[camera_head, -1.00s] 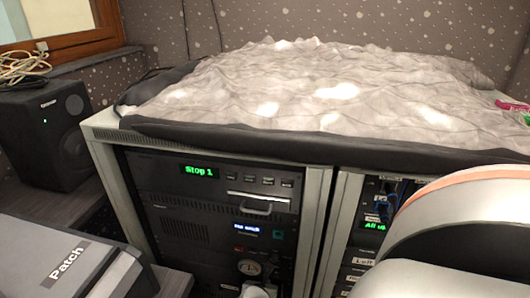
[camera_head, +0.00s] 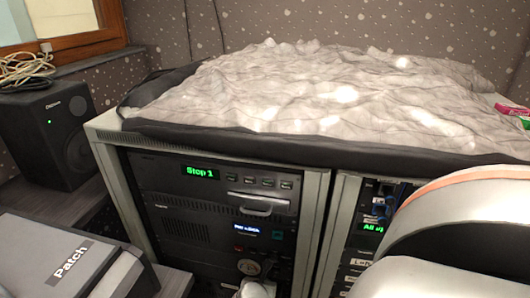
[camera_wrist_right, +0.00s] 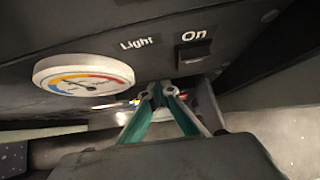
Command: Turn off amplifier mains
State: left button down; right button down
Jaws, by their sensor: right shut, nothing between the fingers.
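In the right wrist view, a small dark rocker switch (camera_wrist_right: 194,53) sits under an "On" label on the black rack panel, beside a "Light" label. A round gauge (camera_wrist_right: 83,74) with a coloured scale is to its left. In the head view only a pale part of the right gripper (camera_head: 258,289) shows at the bottom edge. My left gripper is out of view.
The rack (camera_head: 212,172) has lit displays and a drawer handle (camera_head: 256,207). A grey cloth (camera_head: 300,92) covers its top. A speaker (camera_head: 58,135) and a "Patch" box (camera_head: 60,250) stand left. My pale arm fills the lower right.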

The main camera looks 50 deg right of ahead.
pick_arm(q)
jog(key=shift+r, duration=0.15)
pick_arm(e)
jog(key=v, duration=0.8)
jog(key=shift+w+a+f, duration=0.1)
jog(key=shift+w+f, duration=0.05)
